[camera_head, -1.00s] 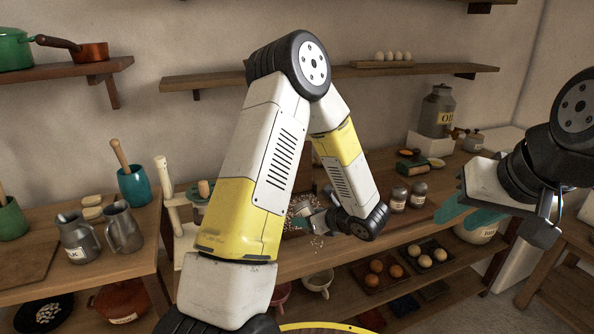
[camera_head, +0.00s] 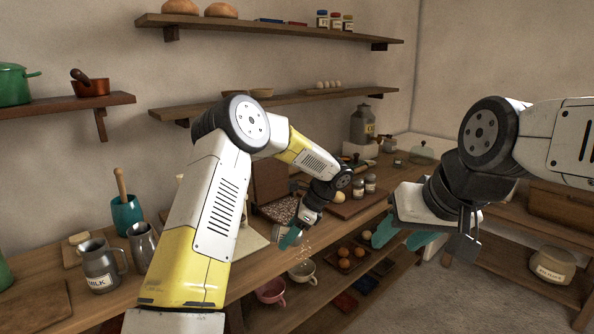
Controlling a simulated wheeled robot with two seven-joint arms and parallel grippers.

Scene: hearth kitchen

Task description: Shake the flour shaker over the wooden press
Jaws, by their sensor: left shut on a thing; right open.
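The wooden press (camera_head: 270,181) stands on the counter at the middle, with a reddish-brown board upright. Its lower part in front is heavily speckled with pale flecks. My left gripper (camera_head: 291,236) is just in front of the press, near the counter's front edge, shut on a small greyish thing that looks like the flour shaker. The arm and fingers hide most of it. Pale specks hang in the air below and right of the gripper, over the counter edge. My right gripper (camera_head: 403,238) is open and empty at the right, apart from the press.
A milk jug (camera_head: 98,268) and a teal crock (camera_head: 127,216) stand at the left. Small jars (camera_head: 370,183) and a grey can (camera_head: 362,125) stand right of the press. Cups (camera_head: 302,272) and eggs sit on the lower shelf.

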